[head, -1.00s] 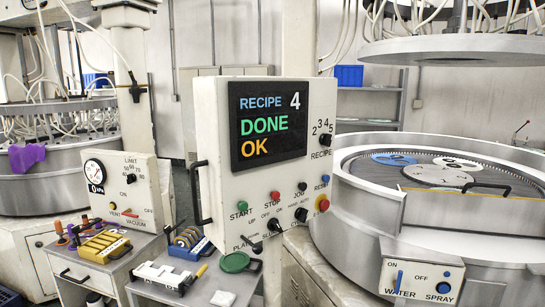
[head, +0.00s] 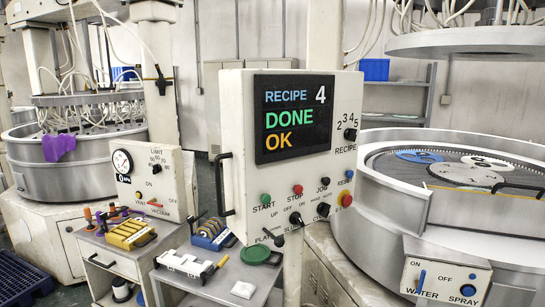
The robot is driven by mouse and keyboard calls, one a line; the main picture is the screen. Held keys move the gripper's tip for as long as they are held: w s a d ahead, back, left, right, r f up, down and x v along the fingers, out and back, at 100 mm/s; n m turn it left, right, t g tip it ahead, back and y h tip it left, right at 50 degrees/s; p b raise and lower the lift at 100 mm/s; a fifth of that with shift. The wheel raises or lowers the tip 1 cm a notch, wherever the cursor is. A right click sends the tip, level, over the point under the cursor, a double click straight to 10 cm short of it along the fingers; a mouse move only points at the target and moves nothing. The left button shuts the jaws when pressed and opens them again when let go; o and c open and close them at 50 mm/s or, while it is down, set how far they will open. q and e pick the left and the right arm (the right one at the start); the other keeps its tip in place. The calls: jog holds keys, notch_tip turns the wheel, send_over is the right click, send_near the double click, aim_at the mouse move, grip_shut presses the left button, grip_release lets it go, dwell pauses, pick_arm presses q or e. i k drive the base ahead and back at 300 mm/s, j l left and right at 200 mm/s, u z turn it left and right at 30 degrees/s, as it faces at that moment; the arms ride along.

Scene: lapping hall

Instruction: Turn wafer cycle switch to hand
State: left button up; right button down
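A white control panel (head: 240,150) stands in the middle of the head view. Its screen (head: 292,118) reads RECIPE 4, DONE, OK. Along its lower part is a row of black rotary knobs. One knob (head: 323,209) sits at the lower right, below the JOG button, with small lettering above it that seems to read HAND and AUTO; its label below begins with C and is partly cut off. Its pointer direction is too small to tell. Another knob (head: 296,218) sits left of it above SLURRY. Neither of my grippers is in view.
A lever (head: 272,236) marked PLATE sits at the panel's lower edge. A red and yellow button (head: 346,199) is right of the knobs. A handle (head: 221,184) projects at the panel's left. A round lapping machine (head: 380,215) stands close on the right. A grey bench (head: 215,285) stands below.

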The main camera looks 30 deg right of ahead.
aim_at(324, 209)
jog(key=z, duration=1.25)
